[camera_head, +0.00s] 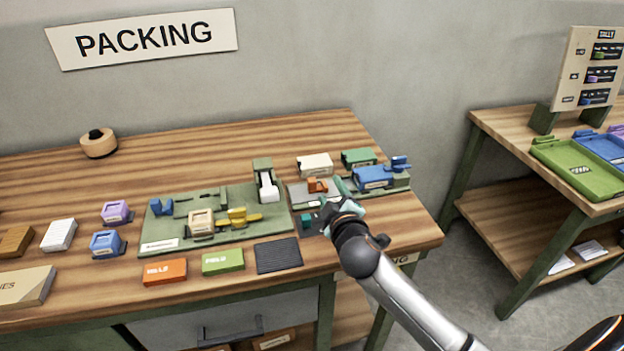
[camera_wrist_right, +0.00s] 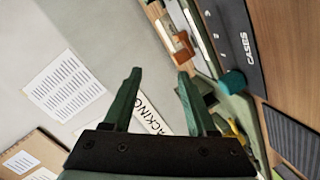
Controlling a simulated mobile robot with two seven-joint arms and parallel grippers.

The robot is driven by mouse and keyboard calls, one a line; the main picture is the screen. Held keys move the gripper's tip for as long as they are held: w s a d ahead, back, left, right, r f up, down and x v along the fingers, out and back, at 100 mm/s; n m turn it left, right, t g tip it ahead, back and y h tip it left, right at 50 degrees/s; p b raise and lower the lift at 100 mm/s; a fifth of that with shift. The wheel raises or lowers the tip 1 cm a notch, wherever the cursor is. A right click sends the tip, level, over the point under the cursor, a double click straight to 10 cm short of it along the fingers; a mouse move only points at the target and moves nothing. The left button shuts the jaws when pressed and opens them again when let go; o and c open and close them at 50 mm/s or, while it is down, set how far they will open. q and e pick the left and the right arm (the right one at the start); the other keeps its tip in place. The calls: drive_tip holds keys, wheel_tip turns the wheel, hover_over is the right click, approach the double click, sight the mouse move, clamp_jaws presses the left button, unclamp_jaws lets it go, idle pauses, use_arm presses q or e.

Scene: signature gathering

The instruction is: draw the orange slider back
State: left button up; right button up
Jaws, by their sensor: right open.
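The orange slider (camera_head: 317,185) sits on a grey plate at the right part of the packing table, in front of a cream block. It also shows in the right wrist view (camera_wrist_right: 182,50), beyond and slightly right of the fingertips. My right gripper (camera_head: 340,194) is over the plate, just right of the slider. Its green fingers (camera_wrist_right: 158,76) are spread with nothing between them. I cannot tell its exact height above the plate. My left gripper is not in view.
A blue block (camera_head: 372,177) and a green block (camera_head: 358,158) stand close behind my right gripper. A teal knob (camera_head: 307,221) is in front, by a dark panel marked CASES (camera_wrist_right: 232,50). A green board (camera_head: 160,244) with several fixtures lies left. A second table (camera_head: 500,135) stands right.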

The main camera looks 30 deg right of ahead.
sight(312, 181)
drive_tip(key=w+f+m, duration=0.1)
drive_tip(key=w+m, duration=0.2)
drive_tip(key=w+f+m+g+y, duration=0.1)
drive_tip(key=w+f+m, duration=0.1)
drive_tip(key=w+m, duration=0.1)
drive_tip(key=w+f+m, duration=0.1)
drive_tip(key=w+m, duration=0.3)
drive_tip(key=w, duration=0.1)
drive_tip(key=shift+d+f+g+y, duration=0.25)
drive_tip(key=shift+d+g+y, duration=0.05)
drive_tip(key=shift+y, duration=0.1)
drive_tip(key=shift+s, duration=0.1)
idle(0.3)
clamp_jaws()
drive_tip(key=shift+a, duration=0.1)
idle(1.2)
